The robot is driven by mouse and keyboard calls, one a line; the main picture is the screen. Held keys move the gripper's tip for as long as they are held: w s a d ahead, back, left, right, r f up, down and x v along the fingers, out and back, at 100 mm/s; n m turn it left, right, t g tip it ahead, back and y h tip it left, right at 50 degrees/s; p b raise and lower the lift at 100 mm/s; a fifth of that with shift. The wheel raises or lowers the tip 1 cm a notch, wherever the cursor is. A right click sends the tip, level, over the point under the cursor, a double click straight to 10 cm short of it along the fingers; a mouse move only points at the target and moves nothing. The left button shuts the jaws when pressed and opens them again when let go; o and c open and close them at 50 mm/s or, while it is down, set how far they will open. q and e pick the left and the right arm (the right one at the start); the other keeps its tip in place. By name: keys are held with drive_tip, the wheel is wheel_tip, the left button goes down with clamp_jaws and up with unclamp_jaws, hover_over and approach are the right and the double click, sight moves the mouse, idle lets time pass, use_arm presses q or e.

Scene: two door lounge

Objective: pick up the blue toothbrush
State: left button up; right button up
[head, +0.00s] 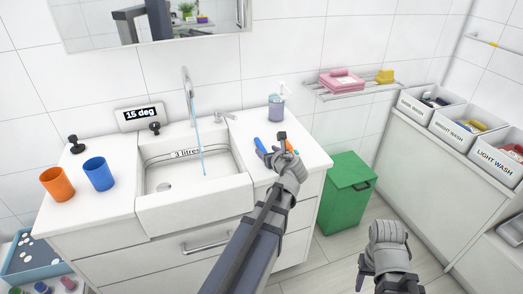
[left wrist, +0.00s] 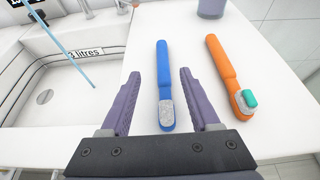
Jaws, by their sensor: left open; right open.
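The blue toothbrush (left wrist: 164,85) lies on the white counter right of the sink, its bristle end toward me. In the head view its blue handle (head: 260,145) shows beside my left gripper (head: 273,152), which hides the rest. In the left wrist view my left gripper (left wrist: 160,78) is open and empty. Its two fingers stand to either side of the toothbrush, with a gap on each side. My right gripper (head: 388,243) is open and empty over the floor at the lower right, away from the counter.
An orange toothbrush (left wrist: 222,70) with teal paste on its bristles lies just right of the blue one. A green bin (head: 346,193) stands right of the counter.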

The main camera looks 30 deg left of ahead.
sight(261, 146)
use_arm(q)
drive_tip(key=shift+b+x, duration=1.25)
drive_tip(key=shift+x, duration=2.45)
drive_tip(key=shift+w+d, duration=0.1)
drive_tip(key=shift+d, duration=0.05)
drive_tip(key=shift+c, duration=0.2)
clamp_jaws()
